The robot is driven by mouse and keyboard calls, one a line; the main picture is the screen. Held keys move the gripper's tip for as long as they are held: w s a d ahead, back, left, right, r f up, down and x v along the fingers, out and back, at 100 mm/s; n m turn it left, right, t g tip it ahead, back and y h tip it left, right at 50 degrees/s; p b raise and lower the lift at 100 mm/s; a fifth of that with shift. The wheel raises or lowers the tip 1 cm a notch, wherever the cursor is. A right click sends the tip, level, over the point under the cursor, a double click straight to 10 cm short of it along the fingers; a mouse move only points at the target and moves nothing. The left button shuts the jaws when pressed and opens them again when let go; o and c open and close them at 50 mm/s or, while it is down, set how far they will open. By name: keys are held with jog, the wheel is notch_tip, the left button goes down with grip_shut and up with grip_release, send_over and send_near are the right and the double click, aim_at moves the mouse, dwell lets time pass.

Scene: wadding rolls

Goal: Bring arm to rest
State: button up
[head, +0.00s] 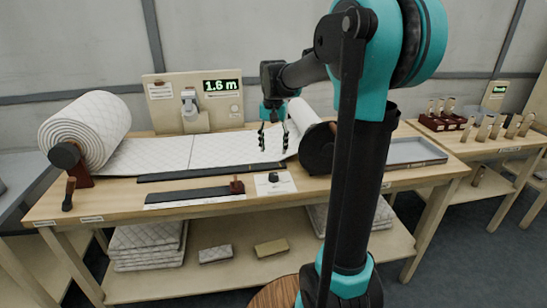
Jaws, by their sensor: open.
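My gripper (273,138) is in the head view, pointing down above the wooden workbench (120,187). Its dark fingers are apart and nothing is between them. My arm is raised, bent over the bench from the right, and covers part of the bench's right side. Behind and below the gripper lies a sheet of white quilted wadding (190,152), unrolled from a large roll (95,125) at the left. A second roll (308,118) stands partly hidden behind my arm. I cannot tell how high the fingertips are above the sheet.
A panel (163,88) with a display reading 1.6 m (222,86) stands at the back. Dark bars (210,172) lie along the bench front. A grey tray (412,152) lies at the right. Folded wadding (145,245) is on the lower shelf. Another table (480,145) holds handled tools.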

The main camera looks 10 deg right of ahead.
jog(key=shift+r, duration=0.55)
jog(key=s+d+f+n+t, duration=0.2)
jog(key=s+f, duration=0.7)
jog(key=s, duration=0.2)
jog(key=s+d+f+n+t, duration=0.2)
jog(key=s+f, duration=0.7)
jog(key=s, duration=0.2)
